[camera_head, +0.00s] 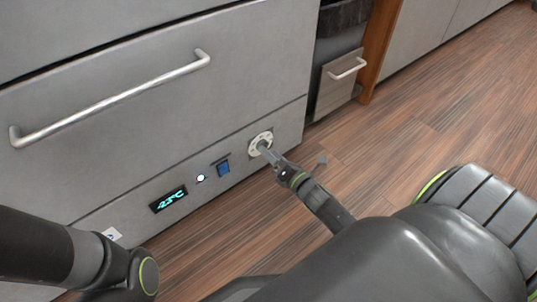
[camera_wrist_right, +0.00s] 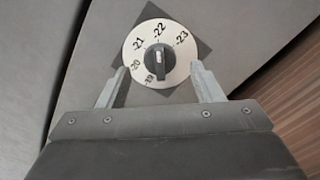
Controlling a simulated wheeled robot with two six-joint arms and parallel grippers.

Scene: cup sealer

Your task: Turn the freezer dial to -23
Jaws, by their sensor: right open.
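The freezer dial (camera_head: 261,142) is a round white disc on the lower panel of the freezer. In the right wrist view the dial (camera_wrist_right: 139,72) shows marks from -19 to -23. Its black knob (camera_wrist_right: 160,65) stands nearly upright, its upper end towards -22. My right gripper (camera_head: 266,150) is at the dial in the head view. In the wrist view its fingers (camera_wrist_right: 159,75) are open, one on each side of the knob and apart from it. The display (camera_head: 169,199) appears to read -23°C. My left gripper is out of view.
A blue switch (camera_head: 222,168) and a small lit round button (camera_head: 201,178) sit left of the dial. A drawer with a long metal handle (camera_head: 112,98) is above. Open wooden floor (camera_head: 420,110) lies to the right.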

